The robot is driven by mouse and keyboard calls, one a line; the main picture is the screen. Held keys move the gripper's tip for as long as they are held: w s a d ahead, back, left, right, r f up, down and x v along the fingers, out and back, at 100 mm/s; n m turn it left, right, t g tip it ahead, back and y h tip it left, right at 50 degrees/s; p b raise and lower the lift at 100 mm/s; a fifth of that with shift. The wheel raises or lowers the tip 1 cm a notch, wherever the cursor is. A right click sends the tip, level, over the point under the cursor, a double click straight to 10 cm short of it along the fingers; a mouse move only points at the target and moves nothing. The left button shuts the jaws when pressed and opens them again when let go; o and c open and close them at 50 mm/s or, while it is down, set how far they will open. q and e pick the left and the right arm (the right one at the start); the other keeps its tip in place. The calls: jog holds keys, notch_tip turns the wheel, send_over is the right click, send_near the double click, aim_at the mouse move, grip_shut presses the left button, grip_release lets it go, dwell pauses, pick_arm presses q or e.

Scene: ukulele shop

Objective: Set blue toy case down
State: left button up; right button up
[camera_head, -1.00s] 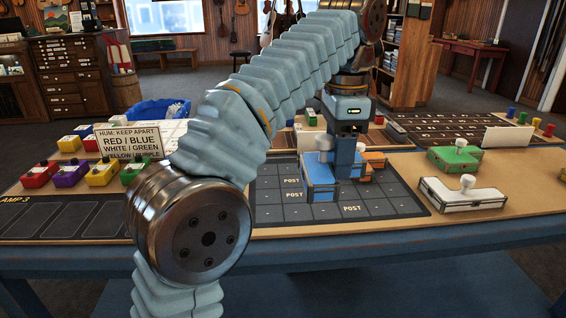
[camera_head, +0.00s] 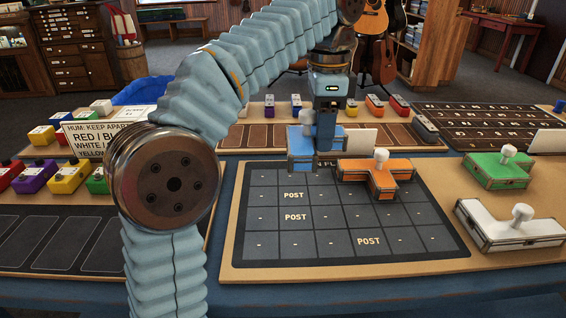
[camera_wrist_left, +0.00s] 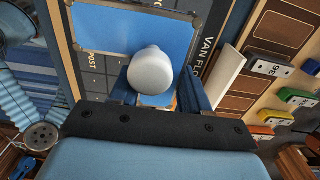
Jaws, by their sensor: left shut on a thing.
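My left gripper (camera_head: 325,143) is shut on the white knob of the blue toy case (camera_head: 299,150). The case is at the back of the dark grid board (camera_head: 262,238), left of an orange case (camera_head: 372,176) that lies on the board. I cannot tell whether the blue case touches the board. In the left wrist view the round white knob (camera_wrist_left: 150,72) sits between the fingers, with the blue case top (camera_wrist_left: 122,28) beyond it. The gripper hides part of the case in the head view. My right gripper is not in view.
A green case (camera_head: 497,169) and a white L-shaped case (camera_head: 507,226) stand right of the grid. A white card (camera_head: 348,139) is behind the orange case. The front grid cells are clear.

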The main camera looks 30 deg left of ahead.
pick_arm(q)
jog(key=b, duration=0.1)
send_over(283, 177)
jog(key=f, duration=0.6)
jog(key=shift+d+f, duration=0.2)
jog(key=shift+d, duration=0.2)
jog(key=f, duration=0.1)
jog(key=a+f+b, duration=0.1)
jog(key=f, duration=0.1)
jog(key=shift+f, duration=0.2)
jog(key=shift+d+f, duration=0.1)
jog(key=shift+f, duration=0.2)
jog(key=shift+f, duration=0.15)
jog(key=o, duration=1.1)
notch_tip(283, 177, up, 12)
jog(key=p, duration=0.2)
